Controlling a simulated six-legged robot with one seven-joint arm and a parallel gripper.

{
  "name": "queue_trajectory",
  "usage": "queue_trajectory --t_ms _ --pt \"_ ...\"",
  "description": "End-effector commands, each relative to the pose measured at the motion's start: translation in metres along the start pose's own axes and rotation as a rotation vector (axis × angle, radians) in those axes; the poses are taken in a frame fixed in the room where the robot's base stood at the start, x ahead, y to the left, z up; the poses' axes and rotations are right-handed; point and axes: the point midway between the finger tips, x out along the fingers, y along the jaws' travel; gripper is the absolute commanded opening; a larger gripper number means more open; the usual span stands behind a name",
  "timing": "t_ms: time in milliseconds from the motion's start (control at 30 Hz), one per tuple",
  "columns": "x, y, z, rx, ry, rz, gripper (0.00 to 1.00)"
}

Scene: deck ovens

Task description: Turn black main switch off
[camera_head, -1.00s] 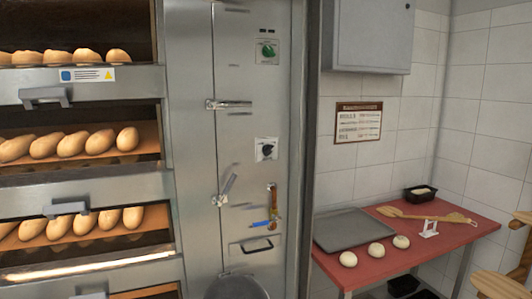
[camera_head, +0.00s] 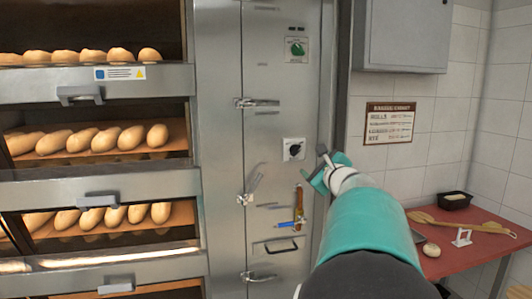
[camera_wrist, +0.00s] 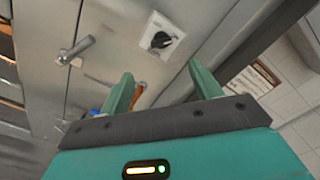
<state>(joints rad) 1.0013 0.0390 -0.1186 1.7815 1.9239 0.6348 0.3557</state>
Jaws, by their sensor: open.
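The black main switch (camera_head: 294,149) is a black rotary knob on a white square plate on the grey oven control panel. It also shows in the wrist view (camera_wrist: 160,41), upper middle, beyond and between my fingertips. My gripper (camera_head: 320,168) is open and empty, just right of and slightly below the switch in the head view, apart from it. In the wrist view both teal fingers (camera_wrist: 161,80) are spread. The knob's exact pointer setting is too small to read in the head view.
A green knob (camera_head: 297,48) sits higher on the panel. Latch handles (camera_head: 252,184), a blue-handled valve (camera_head: 290,224) and a drawer pull (camera_head: 275,246) are nearby. Bread-filled oven decks (camera_head: 95,188) stand left. A red table (camera_head: 460,258) stands right, under a grey wall cabinet (camera_head: 401,35).

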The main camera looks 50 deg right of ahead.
Motion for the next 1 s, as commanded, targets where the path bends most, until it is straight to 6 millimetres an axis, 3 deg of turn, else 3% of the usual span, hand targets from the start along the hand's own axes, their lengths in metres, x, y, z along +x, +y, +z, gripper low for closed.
queue_trajectory --t_ms 267,700,1000 --pt "0.028 -0.005 -0.006 0.007 0.006 -0.009 0.64" --pt "0.113 -0.003 -0.004 0.004 0.003 -0.006 0.64" --pt "0.137 -0.003 -0.002 0.004 0.002 -0.006 0.64"
